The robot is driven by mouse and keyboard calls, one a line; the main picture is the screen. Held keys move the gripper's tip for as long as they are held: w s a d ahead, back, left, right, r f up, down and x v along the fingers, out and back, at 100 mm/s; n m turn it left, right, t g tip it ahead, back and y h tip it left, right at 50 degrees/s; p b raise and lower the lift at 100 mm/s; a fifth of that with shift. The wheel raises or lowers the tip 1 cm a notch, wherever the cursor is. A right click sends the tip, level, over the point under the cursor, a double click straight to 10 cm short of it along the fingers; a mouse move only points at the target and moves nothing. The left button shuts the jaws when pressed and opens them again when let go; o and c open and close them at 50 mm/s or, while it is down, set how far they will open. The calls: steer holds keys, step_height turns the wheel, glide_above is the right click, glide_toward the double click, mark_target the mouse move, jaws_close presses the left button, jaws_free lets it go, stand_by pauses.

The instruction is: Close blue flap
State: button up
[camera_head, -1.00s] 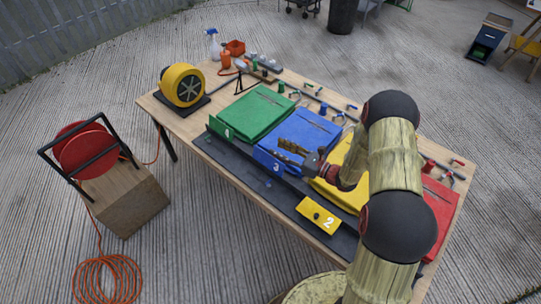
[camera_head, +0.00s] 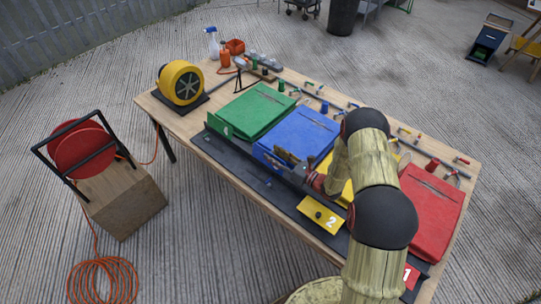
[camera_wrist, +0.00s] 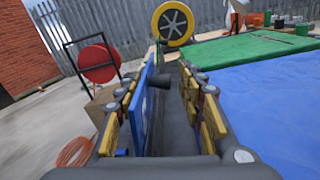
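The blue flap (camera_head: 264,157) stands on edge along the front side of the blue pad (camera_head: 300,133). My gripper (camera_head: 284,158) is at this flap, over the pad's front edge, and covers part of it. In the wrist view the blue flap (camera_wrist: 146,100) shows as a thin upright panel between my open fingers (camera_wrist: 162,82). It is close to the left finger, with a gap to the right finger. I cannot tell whether it touches the left finger. The blue pad (camera_wrist: 270,95) lies to the right in that view.
The green pad (camera_head: 256,109) with its upright flap is left of the blue one. The yellow flap (camera_head: 321,216) lies tilted outward to the right. A red pad (camera_head: 432,212) is farther right. A yellow blower (camera_head: 181,84) stands at the table's left end.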

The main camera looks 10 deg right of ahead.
steer(key=shift+x, duration=1.05)
steer(key=shift+c, duration=0.9)
steer(key=c, duration=0.8)
jaws_close()
